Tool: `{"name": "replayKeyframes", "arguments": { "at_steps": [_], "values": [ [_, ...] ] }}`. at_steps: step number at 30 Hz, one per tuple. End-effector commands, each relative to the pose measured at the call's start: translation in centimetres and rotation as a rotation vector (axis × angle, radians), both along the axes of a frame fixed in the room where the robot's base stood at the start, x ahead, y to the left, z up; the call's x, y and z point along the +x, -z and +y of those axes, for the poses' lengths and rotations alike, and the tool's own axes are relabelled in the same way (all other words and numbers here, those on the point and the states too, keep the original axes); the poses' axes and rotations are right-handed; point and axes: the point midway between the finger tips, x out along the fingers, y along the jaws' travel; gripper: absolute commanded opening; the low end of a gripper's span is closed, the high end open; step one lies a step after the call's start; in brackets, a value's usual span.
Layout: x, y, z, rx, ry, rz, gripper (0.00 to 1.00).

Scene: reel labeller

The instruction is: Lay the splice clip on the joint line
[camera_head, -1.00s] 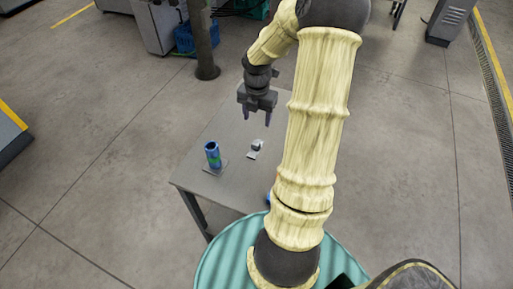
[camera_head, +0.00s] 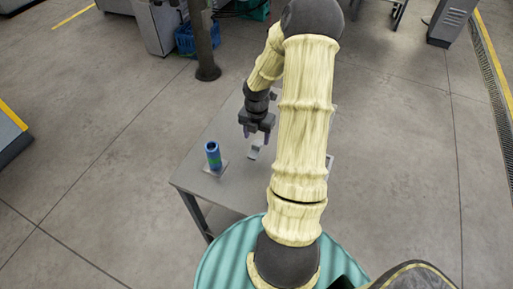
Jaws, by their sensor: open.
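My gripper (camera_head: 257,136) is over the table (camera_head: 232,190), fingers pointing down and apart, with nothing visible held. A small grey piece (camera_head: 255,152) lies just below and in front of the fingers; it may be the splice clip or its holder, too small to tell. Whether the fingers straddle or touch it I cannot tell. No joint line can be made out; my arm covers the right part of the table.
A light edge of something (camera_head: 330,162) shows just right of my arm. A dark post (camera_head: 203,50) stands on the floor behind the table, with a blue crate (camera_head: 185,38) near it. The table's front left surface is clear.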

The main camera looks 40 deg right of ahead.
Motion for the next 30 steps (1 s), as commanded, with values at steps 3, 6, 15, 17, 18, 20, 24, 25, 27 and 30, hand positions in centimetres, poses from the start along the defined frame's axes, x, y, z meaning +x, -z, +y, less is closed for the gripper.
{"name": "replayKeyframes", "arguments": {
  "at_steps": [3,6,15,17,18,20,24,25,27,30],
  "values": [
    [0.0,2.0,0.2,0.001,-0.002,0.004,0.56],
    [0.0,3.1,0.2,0.001,-0.002,0.003,0.56],
    [0.0,3.3,0.1,-0.001,-0.001,0.000,0.56],
    [0.0,3.3,0.1,-0.001,-0.001,0.000,0.56],
    [0.0,3.3,0.1,-0.001,-0.001,0.000,0.56],
    [0.0,3.3,0.2,-0.001,-0.001,0.001,0.56],
    [0.0,3.3,0.2,-0.001,-0.001,0.001,0.52],
    [0.0,3.3,0.2,-0.001,-0.001,0.001,0.47],
    [0.0,3.3,0.2,-0.001,-0.001,0.001,0.33],
    [0.0,3.3,0.2,-0.001,-0.001,0.001,0.13]
  ]
}}
